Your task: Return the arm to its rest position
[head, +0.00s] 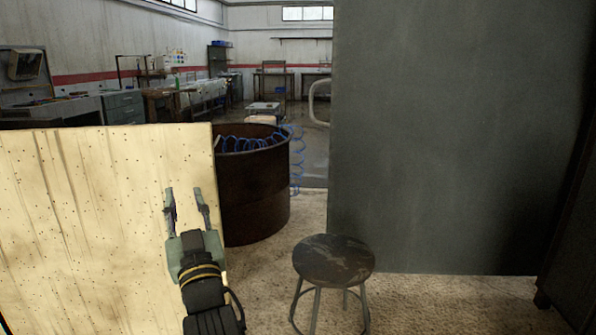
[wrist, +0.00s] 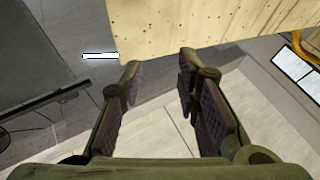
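My gripper (head: 187,203) is raised in front of the pale wooden panel (head: 90,215) in the head view. Its two fingers point up and stand apart. In the wrist view my gripper (wrist: 158,85) shows its two fingers spread with nothing between them. The edge of the wooden panel (wrist: 190,30) shows beyond the fingertips there. I cannot tell how far the fingers are from the panel.
A round stool (head: 333,262) stands on the floor right of my arm. A rusty drum (head: 255,195) with blue coiled hose (head: 297,165) stands behind. A large grey panel (head: 455,140) fills the right side. Speckled floor (head: 260,285) between arm and stool is clear.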

